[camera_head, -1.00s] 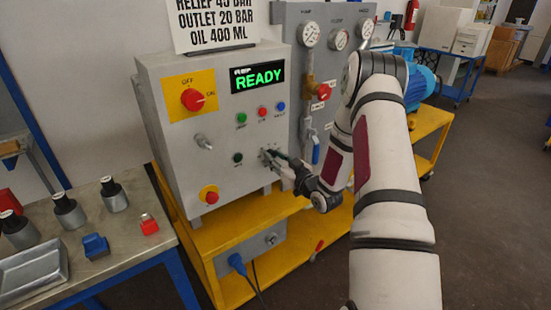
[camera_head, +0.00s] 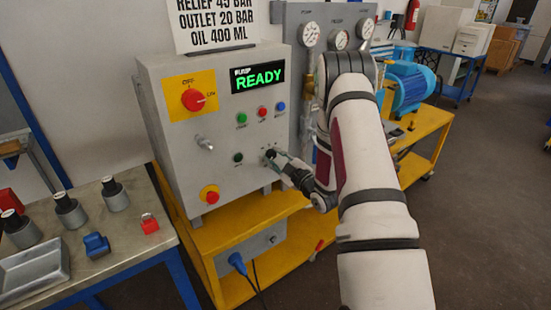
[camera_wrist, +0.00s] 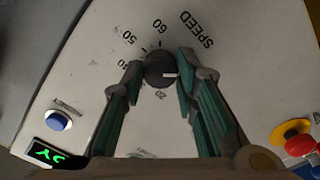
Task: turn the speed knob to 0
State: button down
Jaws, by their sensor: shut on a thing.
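The speed knob (camera_wrist: 160,70) is a small dark round knob on the grey control panel. In the wrist view its white pointer line points right, toward the right finger. Printed numbers such as 60, 50 and 20 ring it, and SPEED is printed at the upper right; some of the scale is hidden behind the fingers. My gripper (camera_wrist: 162,66) is shut on the knob, one finger on each side. In the head view my gripper (camera_head: 275,156) is at the lower right of the panel front, largely covering the knob.
The control box (camera_head: 220,150) has a green READY display (camera_head: 259,80), a red rotary switch (camera_head: 193,99) on a yellow plate and a red stop button (camera_head: 210,194). Several small buttons sit above the knob. A workbench (camera_head: 110,240) with loose parts stands at the left.

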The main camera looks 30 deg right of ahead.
dwell(0.3)
jog(key=c, duration=1.2)
grip_release()
jog(key=shift+c, duration=0.2)
jog(key=shift+s, duration=0.15)
jog(key=s, duration=1.1)
jog(key=shift+s+d, duration=0.2)
jog(key=shift+s, duration=0.2)
